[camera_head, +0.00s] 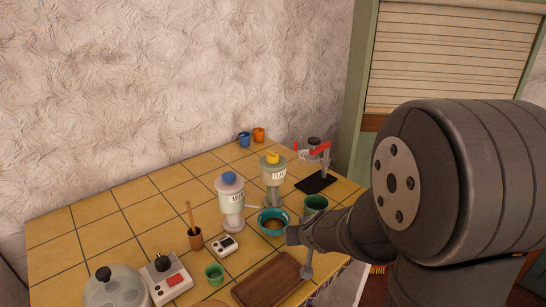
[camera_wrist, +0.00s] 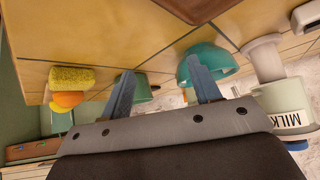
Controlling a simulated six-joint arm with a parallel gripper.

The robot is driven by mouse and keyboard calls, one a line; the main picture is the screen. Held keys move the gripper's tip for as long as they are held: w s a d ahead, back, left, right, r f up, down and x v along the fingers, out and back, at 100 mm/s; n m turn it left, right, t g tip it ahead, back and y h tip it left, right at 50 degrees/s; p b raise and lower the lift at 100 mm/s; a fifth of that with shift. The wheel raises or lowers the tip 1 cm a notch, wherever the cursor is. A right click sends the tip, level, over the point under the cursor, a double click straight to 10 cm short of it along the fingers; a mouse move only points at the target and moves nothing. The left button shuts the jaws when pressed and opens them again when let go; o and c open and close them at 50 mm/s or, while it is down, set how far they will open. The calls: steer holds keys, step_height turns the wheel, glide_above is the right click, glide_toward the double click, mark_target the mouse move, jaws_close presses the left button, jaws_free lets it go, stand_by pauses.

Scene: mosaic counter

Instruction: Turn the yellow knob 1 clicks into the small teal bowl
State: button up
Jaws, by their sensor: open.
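The yellow knob (camera_head: 272,158) tops a clear dispenser (camera_head: 273,180) with a partly readable label, standing toward the back of the counter. A teal bowl (camera_head: 273,231) with brown contents sits in front of that dispenser, apparently not directly under it. In the wrist view my gripper (camera_wrist: 160,66) is open and empty, with one finger in front of the teal bowl (camera_wrist: 215,57). I cannot tell whether it touches. The yellow knob is not seen in the wrist view.
A blue-knobbed dispenser (camera_head: 230,197), labelled MILK in the wrist view (camera_wrist: 288,118), stands left of the bowl. A dark green cup (camera_head: 316,202) is close behind my gripper. A wooden board (camera_head: 268,281) lies in front. A black stand with a red handle (camera_head: 320,150) is behind.

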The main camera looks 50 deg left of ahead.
steer(key=w+t, duration=0.1)
steer(key=w+r+t, duration=0.1)
steer(key=w, duration=0.1)
steer(key=w+d, duration=0.1)
steer(key=w, duration=0.1)
steer(key=shift+d+r+m+t, duration=0.1)
steer(key=shift+r+m+t, duration=0.2)
steer(key=shift+r+t, duration=0.1)
steer(key=w+a+r+t+y, duration=0.1)
steer(key=w+r+t+y, duration=0.2)
steer(key=r, duration=0.2)
steer(key=n+g+y, duration=0.3)
steer(key=g+y, duration=0.1)
steer(key=y, duration=0.3)
glide_toward(275, 159)
steer(key=x, duration=1.1)
steer(key=shift+w+a, duration=0.2)
steer(key=shift+a, duration=0.2)
steer(key=c, duration=1)
